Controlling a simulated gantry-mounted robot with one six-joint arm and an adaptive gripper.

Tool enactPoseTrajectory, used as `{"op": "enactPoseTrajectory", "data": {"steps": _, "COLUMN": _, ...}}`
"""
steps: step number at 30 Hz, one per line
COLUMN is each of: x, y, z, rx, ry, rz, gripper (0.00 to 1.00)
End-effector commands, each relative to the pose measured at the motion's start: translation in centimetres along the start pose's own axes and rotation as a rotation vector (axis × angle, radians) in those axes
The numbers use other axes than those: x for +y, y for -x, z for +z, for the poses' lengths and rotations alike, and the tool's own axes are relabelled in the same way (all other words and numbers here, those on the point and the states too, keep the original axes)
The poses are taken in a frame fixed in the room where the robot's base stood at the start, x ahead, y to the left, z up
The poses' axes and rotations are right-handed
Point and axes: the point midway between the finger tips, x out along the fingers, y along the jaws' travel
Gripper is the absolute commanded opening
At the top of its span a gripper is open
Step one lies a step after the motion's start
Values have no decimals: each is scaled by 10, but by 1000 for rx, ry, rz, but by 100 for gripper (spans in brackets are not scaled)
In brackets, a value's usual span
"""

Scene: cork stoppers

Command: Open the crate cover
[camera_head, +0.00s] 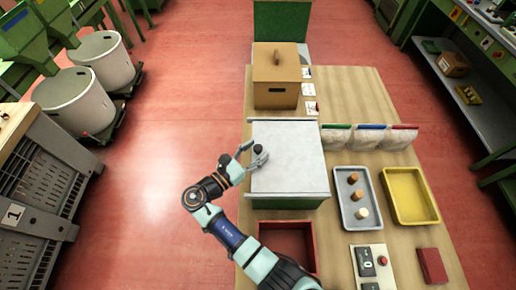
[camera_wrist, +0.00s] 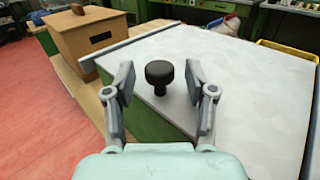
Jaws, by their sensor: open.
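The crate is a green box with a flat pale grey cover (camera_head: 292,160), standing on the wooden table. The cover lies flat on top and looks closed. A black round knob (camera_head: 258,149) sits near the cover's left edge. My gripper (camera_head: 252,156) is open at that edge, with its fingers on either side of the knob. In the wrist view the knob (camera_wrist: 159,74) stands between the two spread fingers of my gripper (camera_wrist: 160,82), with a gap on each side. The cover (camera_wrist: 235,75) and part of the crate's green side (camera_wrist: 152,122) show there too.
Three bags (camera_head: 370,139) lie to the right. Red floor lies left.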

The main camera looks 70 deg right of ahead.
Motion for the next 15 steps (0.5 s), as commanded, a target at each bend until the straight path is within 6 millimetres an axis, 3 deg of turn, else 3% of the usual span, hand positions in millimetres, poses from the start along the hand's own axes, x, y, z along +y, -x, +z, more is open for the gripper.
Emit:
{"op": "enactPoseTrajectory", "data": {"steps": 4, "x": 0, "y": -12, "z": 0, "rx": 0, "ry": 0, "rz": 0, "gripper": 56}}
{"op": "enactPoseTrajectory", "data": {"steps": 11, "x": 0, "y": -13, "z": 0, "rx": 1, "ry": -1, "rz": 1, "gripper": 56}}
{"op": "enactPoseTrajectory", "data": {"steps": 15, "x": 0, "y": -13, "z": 0, "rx": 1, "ry": -1, "rz": 1, "gripper": 34}}
